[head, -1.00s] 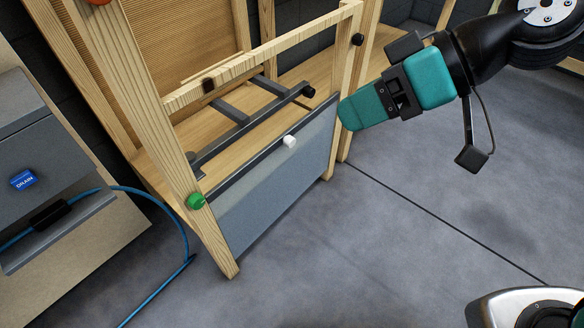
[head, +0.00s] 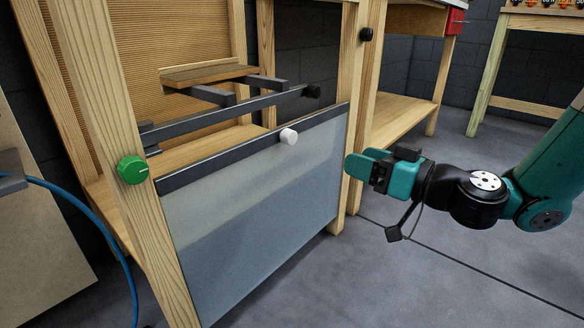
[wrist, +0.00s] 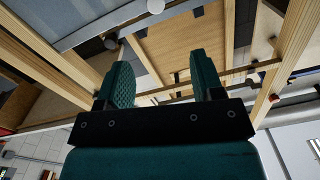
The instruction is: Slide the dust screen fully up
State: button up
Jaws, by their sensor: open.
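The dust screen (head: 262,205) is a translucent grey panel with a dark top rail, set low in a wooden frame in the head view. A white knob (head: 289,137) sits on its top rail; a white knob also shows at the top of the wrist view (wrist: 155,6). My gripper (head: 352,165) is to the right of the knob and a little lower, apart from it, near the frame's right post. In the wrist view its two teal fingers (wrist: 164,75) stand apart with nothing between them.
A green knob (head: 132,170) is on the left post (head: 115,130). A black knob (head: 366,34) is on the right post. A blue hose (head: 112,230) hangs at the left.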

jog(key=p, duration=1.2)
send_near(293, 139)
jog(key=x, duration=0.2)
jog(key=b+x, duration=0.2)
jog(key=x, duration=0.6)
jog(key=shift+w+a, duration=0.15)
